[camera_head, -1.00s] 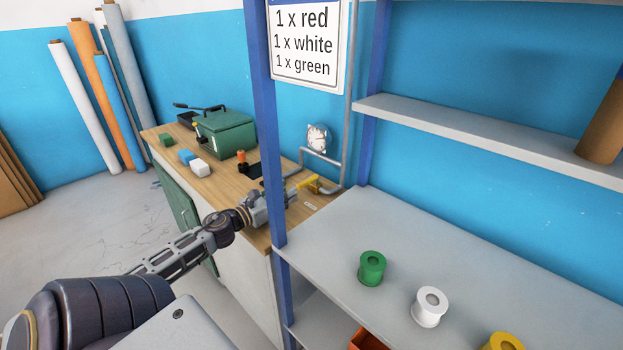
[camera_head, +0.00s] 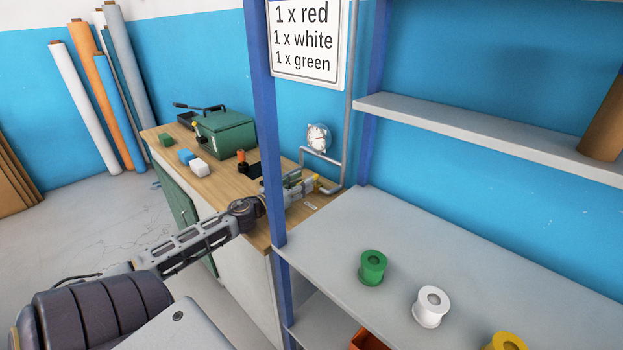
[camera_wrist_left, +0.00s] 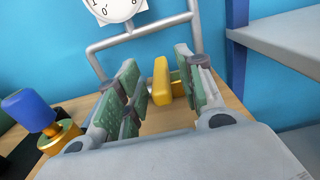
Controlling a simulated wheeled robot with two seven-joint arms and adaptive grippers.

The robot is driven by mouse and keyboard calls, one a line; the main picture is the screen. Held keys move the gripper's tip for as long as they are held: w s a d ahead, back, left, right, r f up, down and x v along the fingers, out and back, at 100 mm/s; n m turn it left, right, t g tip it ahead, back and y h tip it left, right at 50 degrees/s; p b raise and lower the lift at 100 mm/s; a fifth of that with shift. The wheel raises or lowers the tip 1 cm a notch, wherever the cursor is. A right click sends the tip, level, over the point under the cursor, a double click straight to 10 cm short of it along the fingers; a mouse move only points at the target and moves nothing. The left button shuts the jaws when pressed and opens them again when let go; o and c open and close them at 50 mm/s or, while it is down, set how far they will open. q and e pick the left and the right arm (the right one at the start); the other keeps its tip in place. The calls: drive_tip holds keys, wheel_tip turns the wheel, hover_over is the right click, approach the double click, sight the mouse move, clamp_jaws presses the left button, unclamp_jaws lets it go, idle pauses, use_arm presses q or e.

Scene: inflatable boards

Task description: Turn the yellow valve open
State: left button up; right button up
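The yellow valve (camera_wrist_left: 162,82) shows in the left wrist view as an upright yellow handle on a grey pipe (camera_wrist_left: 138,32). My left gripper (camera_wrist_left: 158,86) is open, with its green-padded fingers on either side of the handle. A gap shows between the handle and the pads. In the head view my left gripper (camera_head: 297,188) is at the back right of the wooden bench, and it hides most of the valve (camera_head: 325,190). My right gripper is out of view.
A blue upright (camera_head: 265,120) of the grey shelf (camera_head: 440,245) stands right beside my left arm. A round gauge (camera_head: 318,138) is above the pipe. A green machine (camera_head: 225,133) and a blue-topped gold part (camera_wrist_left: 45,120) are on the bench (camera_head: 225,185).

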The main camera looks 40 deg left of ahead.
use_arm(q)
drive_tip(key=shift+w+d, duration=0.2)
drive_tip(key=shift+w, duration=2.25)
drive_tip(key=shift+c, duration=0.4)
clamp_jaws()
